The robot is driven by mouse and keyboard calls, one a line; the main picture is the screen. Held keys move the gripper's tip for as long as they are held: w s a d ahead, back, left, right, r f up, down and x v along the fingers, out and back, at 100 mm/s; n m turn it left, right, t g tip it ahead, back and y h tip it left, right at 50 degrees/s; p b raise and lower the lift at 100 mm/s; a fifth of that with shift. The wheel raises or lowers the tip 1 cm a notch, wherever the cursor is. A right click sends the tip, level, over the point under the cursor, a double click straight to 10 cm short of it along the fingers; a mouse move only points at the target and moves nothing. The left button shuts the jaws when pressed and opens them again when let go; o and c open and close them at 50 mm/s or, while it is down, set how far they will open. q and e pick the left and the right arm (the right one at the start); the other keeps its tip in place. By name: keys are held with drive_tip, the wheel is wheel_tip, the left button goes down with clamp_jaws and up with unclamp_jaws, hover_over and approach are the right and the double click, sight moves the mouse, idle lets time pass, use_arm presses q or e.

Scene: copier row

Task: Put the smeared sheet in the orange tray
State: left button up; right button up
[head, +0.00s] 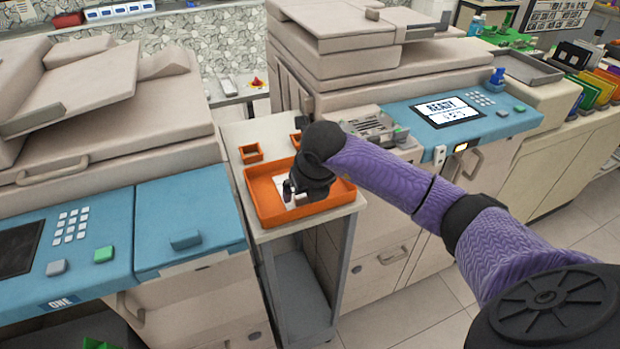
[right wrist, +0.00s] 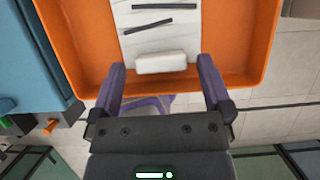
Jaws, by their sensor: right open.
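The orange tray (head: 262,197) sits on the narrow stand between two copiers. In the right wrist view the orange tray (right wrist: 72,40) fills the upper part. The smeared sheet (right wrist: 155,40), white with dark streaks, lies inside it, with a thick white block (right wrist: 162,62) at its near end. My right gripper (head: 293,190) is over the tray in the head view and hides much of the sheet. In the right wrist view my right gripper (right wrist: 161,68) is open, its fingers apart on either side of the white block, not closed on it. My left gripper is not in view.
A small orange box (head: 250,153) stands on the stand behind the tray. The left copier (head: 190,215) and the right copier (head: 440,115), whose screen reads READY, flank the stand closely. Floor (head: 420,320) shows at the lower right.

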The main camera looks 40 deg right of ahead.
drive_tip(key=p+v, duration=0.2)
drive_tip(key=v, duration=0.9)
drive_tip(key=shift+s, duration=0.1)
idle(0.4)
